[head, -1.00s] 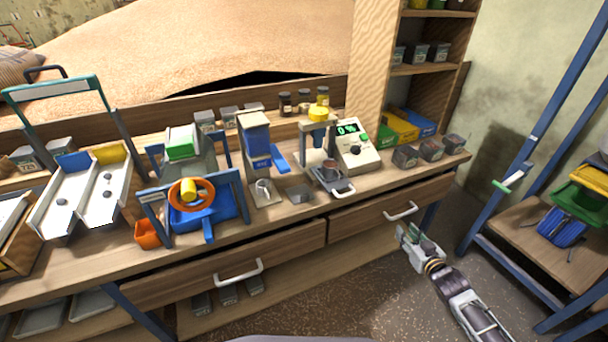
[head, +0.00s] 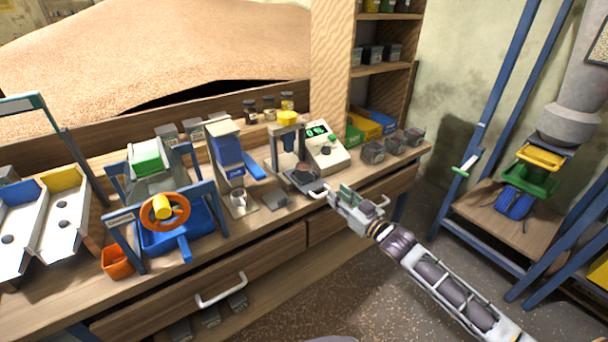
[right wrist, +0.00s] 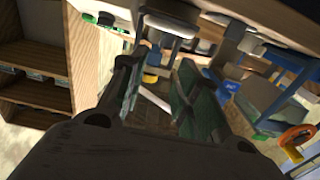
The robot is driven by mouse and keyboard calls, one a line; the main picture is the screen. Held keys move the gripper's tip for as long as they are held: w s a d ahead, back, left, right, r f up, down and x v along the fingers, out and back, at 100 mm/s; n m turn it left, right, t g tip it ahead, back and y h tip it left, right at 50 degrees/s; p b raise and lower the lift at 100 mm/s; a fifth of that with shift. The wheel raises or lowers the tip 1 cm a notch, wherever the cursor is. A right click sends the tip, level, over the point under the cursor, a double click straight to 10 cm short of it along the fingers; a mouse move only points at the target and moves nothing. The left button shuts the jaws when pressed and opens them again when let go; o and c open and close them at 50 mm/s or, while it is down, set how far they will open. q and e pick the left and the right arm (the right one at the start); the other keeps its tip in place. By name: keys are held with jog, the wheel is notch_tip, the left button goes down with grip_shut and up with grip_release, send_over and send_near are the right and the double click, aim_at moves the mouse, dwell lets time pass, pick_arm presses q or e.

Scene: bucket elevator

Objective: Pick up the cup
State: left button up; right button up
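A small light grey cup (head: 238,199) stands on the base plate under the blue dispenser on the bench. I cannot tell which one the task means. My right gripper (head: 335,194) is at the bench's front edge, just right of and nearer than the press tray, with nothing held. In the right wrist view its two fingers (right wrist: 157,95) are apart. My left gripper is not in view.
The blue dispenser (head: 228,150), yellow-topped press stand (head: 287,118) and green-display meter (head: 324,145) stand close together. A small grey block (head: 277,202) lies between dispenser and press. Drawer handles (head: 221,286) jut from the bench front. A blue-framed rack (head: 490,130) stands right.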

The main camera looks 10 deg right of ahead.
jog(key=shift+b+x, duration=0.35)
jog(key=shift+x, duration=3.75)
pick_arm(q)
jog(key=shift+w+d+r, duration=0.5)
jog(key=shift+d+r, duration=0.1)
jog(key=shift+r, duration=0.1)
pick_arm(e)
jog(key=shift+w+f, duration=0.1)
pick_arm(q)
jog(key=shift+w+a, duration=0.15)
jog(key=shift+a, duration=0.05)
pick_arm(e)
jog(key=shift+w, duration=0.1)
